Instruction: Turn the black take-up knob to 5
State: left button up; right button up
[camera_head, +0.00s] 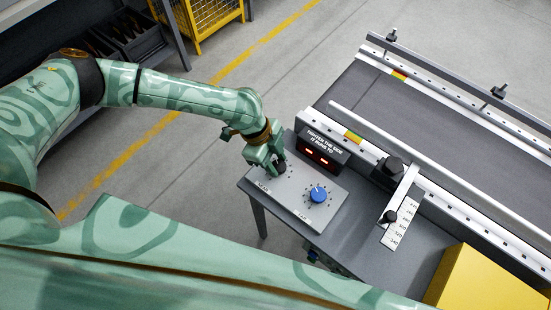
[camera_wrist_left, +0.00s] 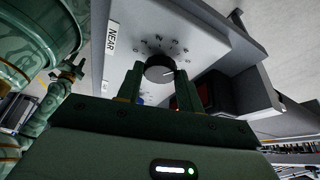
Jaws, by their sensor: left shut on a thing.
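The black take-up knob (camera_head: 282,168) stands on a light grey panel (camera_head: 287,200), partly hidden by my left gripper (camera_head: 275,162) in the head view. In the left wrist view the knob (camera_wrist_left: 159,69) has a white pointer line directed roughly right, and marks ring it beside a NEAR label (camera_wrist_left: 112,39). My left gripper is shut on this knob, one finger on each side. My right gripper is not in view.
A black display (camera_head: 322,152) with red lit segments stands behind the panel. A conveyor belt (camera_head: 420,115) with rails runs at the right, beside a black clamp knob (camera_head: 391,167) and a scale plate (camera_head: 400,222). A yellow box (camera_head: 489,280) is at lower right.

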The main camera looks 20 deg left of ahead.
pick_arm(q)
jog(key=m+g+b, duration=0.1)
jog(key=m, duration=0.1)
jog(key=shift+w+f+m, duration=0.1)
jog(key=shift+w+m, duration=0.05)
jog(key=shift+m, duration=0.15)
jog(key=shift+w+d+m+g+y+b, duration=0.1)
jog(key=shift+m+g+y+b, duration=0.35)
jog(key=shift+m, duration=1.05)
jog(key=o, duration=1)
